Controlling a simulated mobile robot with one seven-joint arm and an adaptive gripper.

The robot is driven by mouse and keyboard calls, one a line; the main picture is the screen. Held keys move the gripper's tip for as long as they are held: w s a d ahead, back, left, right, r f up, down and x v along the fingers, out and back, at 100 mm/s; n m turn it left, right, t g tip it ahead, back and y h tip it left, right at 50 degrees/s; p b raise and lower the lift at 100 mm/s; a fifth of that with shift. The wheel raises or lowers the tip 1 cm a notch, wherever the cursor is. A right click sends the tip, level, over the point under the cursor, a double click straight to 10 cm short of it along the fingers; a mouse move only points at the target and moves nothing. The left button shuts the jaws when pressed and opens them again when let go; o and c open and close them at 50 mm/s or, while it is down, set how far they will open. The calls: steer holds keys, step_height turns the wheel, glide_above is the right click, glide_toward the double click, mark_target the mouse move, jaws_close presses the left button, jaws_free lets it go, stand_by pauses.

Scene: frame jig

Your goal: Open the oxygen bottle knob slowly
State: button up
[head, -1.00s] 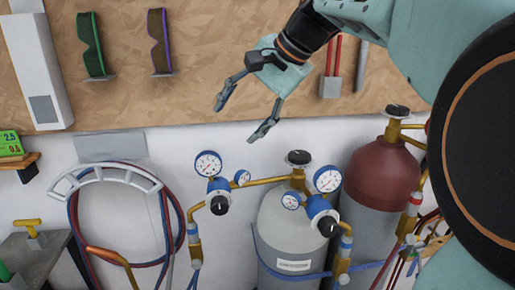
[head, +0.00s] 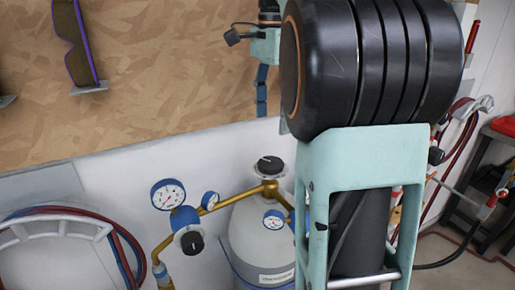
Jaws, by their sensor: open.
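A pale grey gas bottle (head: 258,245) stands against the white wall at the lower middle of the head view. A round black knob (head: 270,165) sits on its brass valve, and brass pipes lead off to gauges. I cannot read the bottle's label. My gripper (head: 262,108) is above the knob, apart from it, with its fingers pointing down. It is open and holds nothing that I can see. The fingers are seen edge-on, and my arm covers the area just right of them and part of the bottle's right side.
Gauges (head: 168,195) and a black regulator knob (head: 192,242) stand left of the bottle. A hose rack (head: 60,228) is at lower left. Purple-rimmed glasses (head: 75,45) hang on the wooden board (head: 170,80). A dark cart (head: 485,185) stands at right.

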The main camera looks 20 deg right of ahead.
mark_target(272, 161)
step_height(272, 161, down, 11)
steer(key=shift+s+r+b, duration=0.1)
steer(key=shift+r+b, duration=0.1)
steer(key=shift+b, duration=0.75)
steer(key=shift+c, duration=0.3)
steer(key=c, duration=1.1)
